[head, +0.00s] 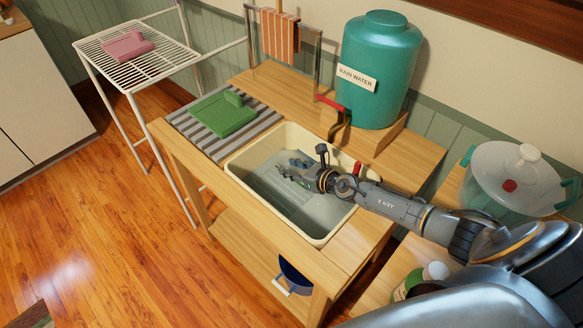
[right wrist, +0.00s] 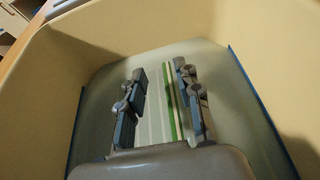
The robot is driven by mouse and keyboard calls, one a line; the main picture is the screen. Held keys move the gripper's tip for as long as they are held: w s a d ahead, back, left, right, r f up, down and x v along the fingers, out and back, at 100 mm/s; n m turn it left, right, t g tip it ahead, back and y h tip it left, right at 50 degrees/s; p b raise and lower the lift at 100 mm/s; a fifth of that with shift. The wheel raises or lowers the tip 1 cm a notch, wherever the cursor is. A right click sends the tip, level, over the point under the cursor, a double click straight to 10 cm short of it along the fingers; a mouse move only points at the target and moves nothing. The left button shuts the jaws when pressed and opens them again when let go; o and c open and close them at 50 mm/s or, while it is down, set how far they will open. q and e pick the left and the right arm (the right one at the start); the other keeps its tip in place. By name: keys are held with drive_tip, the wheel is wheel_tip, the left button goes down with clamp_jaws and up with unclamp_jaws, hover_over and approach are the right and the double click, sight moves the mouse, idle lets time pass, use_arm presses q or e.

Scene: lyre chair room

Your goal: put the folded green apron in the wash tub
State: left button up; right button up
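The folded green apron (head: 222,113) lies on a grey-striped mat (head: 187,124) on the wooden bench, left of the basin. The cream basin (head: 236,164) set into the bench appears to be the wash tub; it holds shallow water. My right gripper (head: 292,168) reaches over the basin, pointing into it and apart from the apron. In the right wrist view its two fingers (right wrist: 160,72) are spread, with no object visibly gripped. A flat striped white and green thing (right wrist: 155,115) shows between and beyond them, low in the basin. My left gripper is out of view.
A teal rain water tank (head: 383,65) with a tap stands behind the basin. An orange-striped towel (head: 279,35) hangs on a rail. A pink folded item (head: 127,46) lies on a wire rack (head: 95,48). A clear lidded pot (head: 505,180) stands at right.

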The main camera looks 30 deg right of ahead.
drive_tip(key=shift+r+p, duration=0.55)
drive_tip(key=p+v, duration=0.1)
drive_tip(key=v, duration=0.5)
drive_tip(key=shift+s+d+r+p, duration=0.15)
drive_tip(key=shift+s+p, duration=0.15)
drive_tip(key=shift+p, duration=0.05)
drive_tip(key=shift+s+d+r, duration=0.1)
drive_tip(key=shift+s+r, duration=0.1)
drive_tip(key=shift+s, duration=0.15)
